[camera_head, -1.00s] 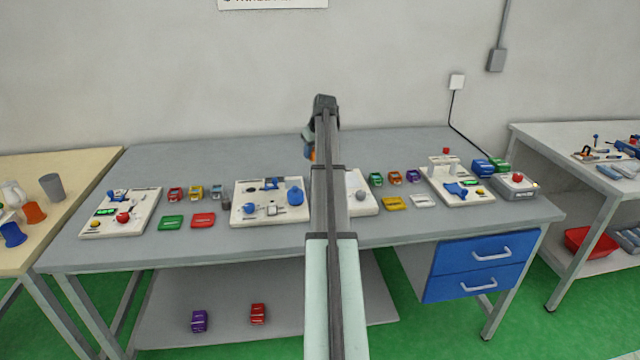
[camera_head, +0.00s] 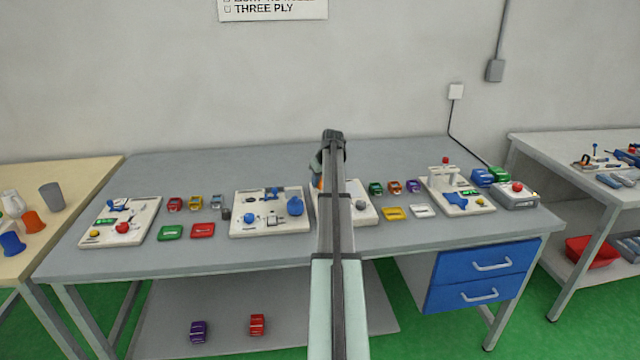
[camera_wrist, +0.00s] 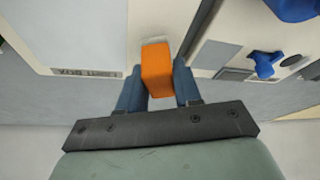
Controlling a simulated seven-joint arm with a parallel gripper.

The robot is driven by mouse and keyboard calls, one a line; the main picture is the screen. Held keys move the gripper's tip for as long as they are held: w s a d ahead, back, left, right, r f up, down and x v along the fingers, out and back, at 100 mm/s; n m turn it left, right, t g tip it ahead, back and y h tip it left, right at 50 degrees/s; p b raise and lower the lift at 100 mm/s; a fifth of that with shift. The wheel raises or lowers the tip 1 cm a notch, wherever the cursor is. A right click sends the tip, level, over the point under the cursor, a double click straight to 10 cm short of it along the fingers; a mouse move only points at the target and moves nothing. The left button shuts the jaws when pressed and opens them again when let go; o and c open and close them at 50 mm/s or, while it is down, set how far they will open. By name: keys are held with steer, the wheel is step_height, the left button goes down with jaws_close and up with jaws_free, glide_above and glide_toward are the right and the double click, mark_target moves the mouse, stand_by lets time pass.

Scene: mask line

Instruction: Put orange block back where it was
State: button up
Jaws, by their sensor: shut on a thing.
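My gripper (camera_wrist: 160,88) is shut on the orange block (camera_wrist: 157,68), with a dark blue finger on each side of it in the wrist view. In the head view a sliver of the orange block (camera_head: 316,182) shows beside my arm, low over the middle of the grey bench (camera_head: 270,165). A white board (camera_head: 360,212) lies behind and beneath my arm, which hides much of it. In the wrist view a white board (camera_wrist: 75,40) with printed text is at left. I cannot tell whether the block touches anything below.
Left of my arm is a white board (camera_head: 245,225) with blue parts. Small coloured blocks stand on both sides, including a yellow one (camera_head: 394,213) and a red one (camera_head: 203,230). A station with a white gantry (camera_head: 443,172) is at right. The bench's back strip is clear.

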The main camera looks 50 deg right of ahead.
steer(key=shift+f, duration=0.55)
steer(key=shift+f, duration=0.2)
steer(key=o, duration=1)
steer(key=v, duration=1.2)
steer(key=shift+r, duration=0.2)
